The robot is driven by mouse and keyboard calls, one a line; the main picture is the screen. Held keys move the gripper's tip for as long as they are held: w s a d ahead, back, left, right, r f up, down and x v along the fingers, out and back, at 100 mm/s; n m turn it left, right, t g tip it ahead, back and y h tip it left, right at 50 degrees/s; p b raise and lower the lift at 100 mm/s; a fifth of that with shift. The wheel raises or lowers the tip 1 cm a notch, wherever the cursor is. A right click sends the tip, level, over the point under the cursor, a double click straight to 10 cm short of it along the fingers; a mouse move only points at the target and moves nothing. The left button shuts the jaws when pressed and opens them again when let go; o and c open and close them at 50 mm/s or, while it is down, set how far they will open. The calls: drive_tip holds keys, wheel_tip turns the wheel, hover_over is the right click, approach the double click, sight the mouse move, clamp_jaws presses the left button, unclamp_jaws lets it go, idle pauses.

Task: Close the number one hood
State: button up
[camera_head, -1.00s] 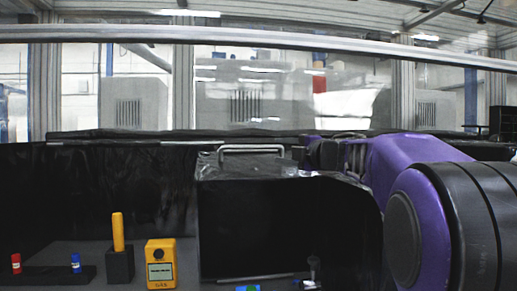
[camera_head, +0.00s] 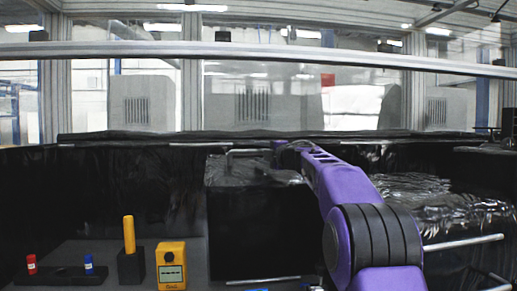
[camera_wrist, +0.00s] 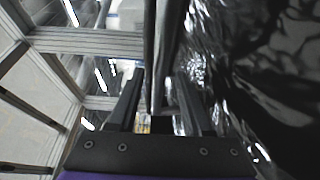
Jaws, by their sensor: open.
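A black foil-covered hood (camera_head: 226,172) stands at the centre of the head view, its dark front facing me. A metal handle (camera_head: 245,151) runs along its top front. No number is readable on it. My gripper is at the handle's right end in the head view, small and partly hidden by my purple arm. In the wrist view my gripper (camera_wrist: 158,82) is open, with its two dark fingers apart. A grey metal bar (camera_wrist: 150,45), apparently the handle, runs between the fingers; I cannot tell whether they touch it.
A yellow device (camera_head: 171,265), a black block with a yellow stick (camera_head: 129,235), and red (camera_head: 31,264) and blue (camera_head: 89,265) pieces stand at lower left. Another crinkled black cover (camera_head: 450,205) with metal bars (camera_head: 463,242) is at right. A metal rail crosses above.

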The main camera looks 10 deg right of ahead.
drive_tip(key=shift+w+a, duration=0.25)
drive_tip(key=shift+w, duration=0.4)
drive_tip(key=shift+c, duration=0.2)
clamp_jaws()
idle(0.9)
